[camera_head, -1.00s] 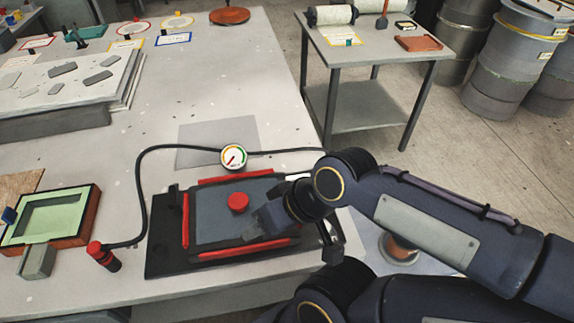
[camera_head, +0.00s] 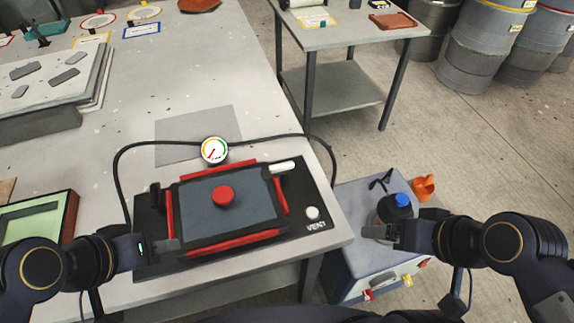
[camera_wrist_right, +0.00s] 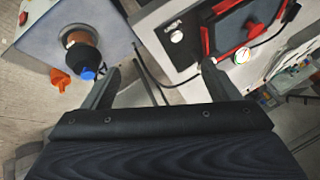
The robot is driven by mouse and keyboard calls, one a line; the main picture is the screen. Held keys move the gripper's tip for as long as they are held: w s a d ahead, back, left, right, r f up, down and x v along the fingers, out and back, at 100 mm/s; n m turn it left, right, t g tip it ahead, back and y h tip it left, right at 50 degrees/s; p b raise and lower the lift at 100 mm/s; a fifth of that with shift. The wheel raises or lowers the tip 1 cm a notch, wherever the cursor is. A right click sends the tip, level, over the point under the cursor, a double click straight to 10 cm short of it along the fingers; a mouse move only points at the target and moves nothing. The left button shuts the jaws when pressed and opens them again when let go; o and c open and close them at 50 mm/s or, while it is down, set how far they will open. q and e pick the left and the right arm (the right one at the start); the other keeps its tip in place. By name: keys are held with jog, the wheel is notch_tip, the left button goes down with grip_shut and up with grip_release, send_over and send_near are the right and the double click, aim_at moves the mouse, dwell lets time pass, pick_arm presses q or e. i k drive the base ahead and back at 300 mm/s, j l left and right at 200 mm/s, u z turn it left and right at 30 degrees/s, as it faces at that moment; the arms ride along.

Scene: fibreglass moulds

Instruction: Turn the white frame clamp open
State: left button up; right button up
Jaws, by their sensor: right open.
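The white frame clamp (camera_head: 283,166) is a short white handle at the upper right corner of the red-edged frame (camera_head: 235,239). It points outward to the right, and no gripper touches it. A black handle (camera_head: 155,195) stands at the frame's left side. My left gripper (camera_head: 160,247) is by the frame's lower left corner; its finger gap is not clear. My right gripper (camera_head: 380,232) is at the right, beside a dark blue-capped container (camera_head: 393,212) and away from the clamp. The right wrist view shows its fingers (camera_wrist_right: 160,82) spread and empty.
A round gauge (camera_head: 214,150) with a black hose lies behind the frame. A white vent knob (camera_head: 312,213) is on the black base's right side.

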aim_at(282, 170)
jog(key=k, duration=0.1)
jog(key=k+u, duration=0.4)
jog(key=k+j+u, duration=0.15)
jog(key=u, duration=0.3)
jog(key=i+l+u, duration=0.1)
jog(key=l+u, duration=0.25)
jog(key=l, duration=0.2)
jog(key=l+u, duration=0.3)
jog(key=l, duration=0.3)
jog(key=i, duration=0.05)
